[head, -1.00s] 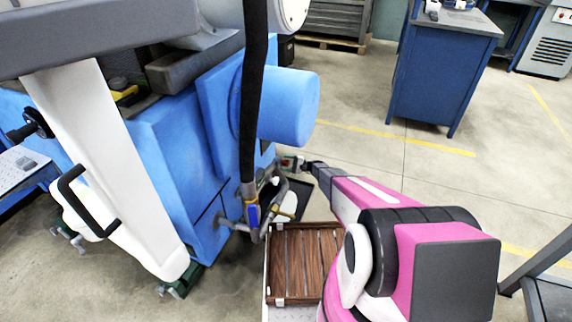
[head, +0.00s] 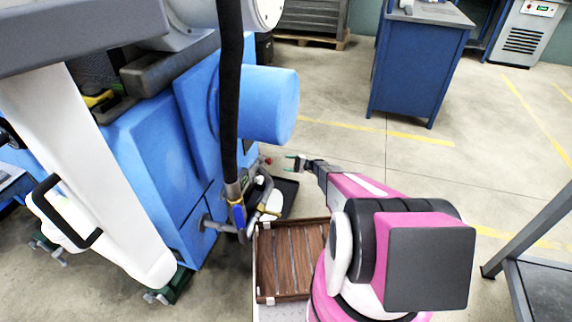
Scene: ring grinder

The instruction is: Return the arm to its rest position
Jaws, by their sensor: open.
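My gripper (head: 291,163) is at the far end of my pink, white and black arm, near the middle of the head view. Its jaws are apart, with nothing visible between them. It points left toward the lower part of the blue grinder (head: 163,160), with a small gap showing between them. My arm is bent, with its large pink and grey joint at the lower right.
A black hose (head: 229,100) hangs down the grinder's front to a valve with a blue handle (head: 238,216). A brown slatted wooden tray (head: 292,262) lies below my arm. A blue cabinet (head: 420,70) stands behind. A grey table frame (head: 535,235) is at right. Open floor lies between.

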